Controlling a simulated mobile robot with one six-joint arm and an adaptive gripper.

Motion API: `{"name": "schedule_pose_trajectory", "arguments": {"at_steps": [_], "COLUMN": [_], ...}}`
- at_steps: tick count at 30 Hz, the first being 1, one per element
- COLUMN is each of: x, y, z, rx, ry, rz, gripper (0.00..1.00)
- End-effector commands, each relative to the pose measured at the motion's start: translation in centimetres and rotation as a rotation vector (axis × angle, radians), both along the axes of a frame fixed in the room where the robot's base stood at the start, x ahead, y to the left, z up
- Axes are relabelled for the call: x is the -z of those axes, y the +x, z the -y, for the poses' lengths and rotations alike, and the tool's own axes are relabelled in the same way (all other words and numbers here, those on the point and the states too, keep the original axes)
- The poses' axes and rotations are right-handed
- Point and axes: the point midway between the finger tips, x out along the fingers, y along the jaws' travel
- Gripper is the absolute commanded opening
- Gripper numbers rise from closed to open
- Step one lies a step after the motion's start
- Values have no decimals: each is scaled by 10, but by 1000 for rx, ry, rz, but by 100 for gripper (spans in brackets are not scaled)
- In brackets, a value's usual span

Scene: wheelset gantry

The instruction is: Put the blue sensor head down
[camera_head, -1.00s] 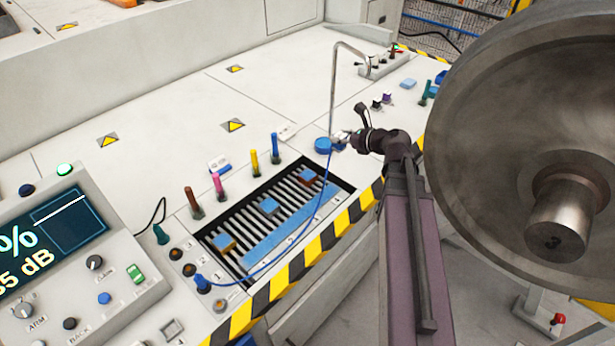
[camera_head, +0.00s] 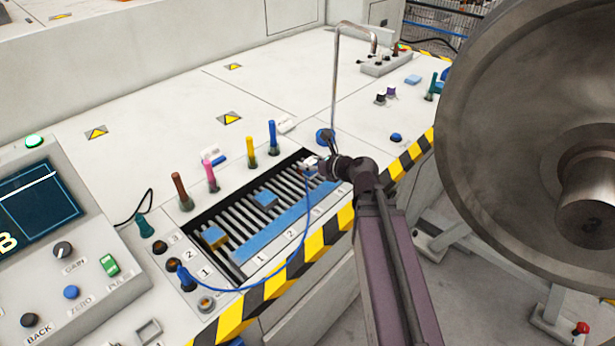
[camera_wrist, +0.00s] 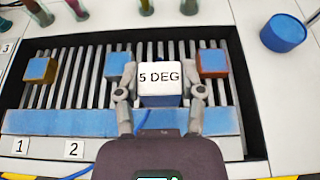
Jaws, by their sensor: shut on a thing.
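My gripper (camera_head: 312,164) is shut on the blue sensor head (camera_wrist: 160,99), a small block with a white "5 DEG" face and blue at its lower edge. A blue cable (camera_head: 303,225) runs from a socket at the tray's left to it. In the wrist view my fingers (camera_wrist: 158,92) grip its two sides, in front of the ribbed tray (camera_wrist: 65,98). It appears between the middle block (camera_wrist: 118,65) and the right reddish block (camera_wrist: 212,63). Its height above the ribs cannot be told. In the head view my gripper mostly hides it and the right block.
An orange block (camera_head: 214,238) with a blue top sits at the tray's left. A blue round pot (camera_wrist: 284,32) stands right of the tray. Upright coloured sticks (camera_head: 211,177) line the back edge, near a bent metal rod (camera_head: 335,85). A large metal wheel (camera_head: 520,140) is at right.

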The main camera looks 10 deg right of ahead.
Motion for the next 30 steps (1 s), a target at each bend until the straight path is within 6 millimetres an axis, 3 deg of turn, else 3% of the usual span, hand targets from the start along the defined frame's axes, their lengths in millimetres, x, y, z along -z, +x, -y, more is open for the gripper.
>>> {"name": "schedule_pose_trajectory", "arguments": {"at_steps": [1, 9, 30], "x": [15, 38, 41], "y": [-2, -7, -2], "z": [-5, -23, -25], "rx": [-1, -2, 0], "ry": [0, 1, 2], "rz": [1, 3, 4], "gripper": [0, 0, 0]}}
